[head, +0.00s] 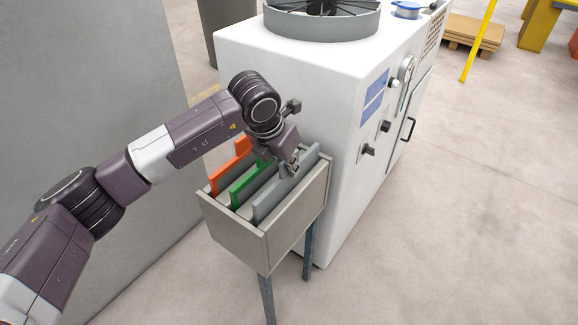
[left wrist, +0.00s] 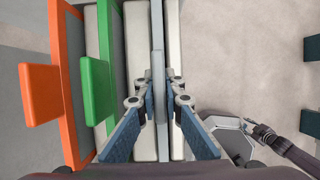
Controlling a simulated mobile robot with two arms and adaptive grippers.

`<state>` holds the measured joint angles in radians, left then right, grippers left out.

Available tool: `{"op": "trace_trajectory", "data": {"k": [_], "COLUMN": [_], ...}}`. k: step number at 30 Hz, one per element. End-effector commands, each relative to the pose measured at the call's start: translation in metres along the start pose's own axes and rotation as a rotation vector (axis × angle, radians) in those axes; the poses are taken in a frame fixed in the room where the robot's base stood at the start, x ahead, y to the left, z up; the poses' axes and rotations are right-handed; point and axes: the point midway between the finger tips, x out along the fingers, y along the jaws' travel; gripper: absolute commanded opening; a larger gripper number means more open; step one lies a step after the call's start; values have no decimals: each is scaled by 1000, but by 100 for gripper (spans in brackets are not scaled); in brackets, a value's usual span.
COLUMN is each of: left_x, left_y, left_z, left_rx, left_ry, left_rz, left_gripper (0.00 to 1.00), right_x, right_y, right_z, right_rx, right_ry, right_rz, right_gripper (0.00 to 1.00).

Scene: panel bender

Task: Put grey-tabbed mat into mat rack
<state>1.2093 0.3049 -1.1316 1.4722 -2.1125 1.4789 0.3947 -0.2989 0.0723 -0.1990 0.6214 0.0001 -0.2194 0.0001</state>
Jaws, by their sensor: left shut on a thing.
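The mat rack (head: 235,232) is a beige open box on legs. The grey mat (head: 268,204) stands upright in its right-hand part, its lower edge hidden by the box wall. My left gripper (head: 290,166) is above the rack, shut on the grey mat's upper edge. In the left wrist view the left gripper's fingers (left wrist: 158,92) press on both sides of the thin grey mat (left wrist: 158,42). Its grey tab is not clearly visible. What looks like my right gripper (left wrist: 262,132) shows small at the lower right there; its jaws are unclear.
A green-tabbed mat (head: 247,184) and an orange-tabbed mat (head: 227,177) stand in the rack to the left of the grey one. A white machine (head: 330,140) stands close behind and right of the rack. A grey panel (head: 90,90) rises at left.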

Motion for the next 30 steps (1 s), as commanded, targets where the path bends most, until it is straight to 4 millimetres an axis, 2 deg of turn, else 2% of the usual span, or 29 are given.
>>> {"op": "trace_trajectory", "data": {"k": [1,2,7,13,15,18,30], "left_x": [0,0,0,0,0,-5,-63], "left_y": [0,0,0,0,0,1,1], "left_z": [0,0,0,0,0,0,1], "left_rx": [0,0,0,0,0,0,0], "left_ry": [-1,-1,-1,0,1,0,-2], "left_rz": [0,0,0,0,0,1,1], "left_gripper": [0,10,28,28,28,28,28], "right_x": [0,0,0,0,0,0,0], "right_y": [1,1,1,2,9,10,7], "right_z": [1,1,1,1,5,6,3], "right_rx": [-1,-1,-1,-2,-5,-5,-4], "right_ry": [-1,-2,-2,-2,-10,-11,-5], "right_rz": [1,1,2,2,10,12,7], "right_gripper": [26,26,26,26,26,26,26]}}
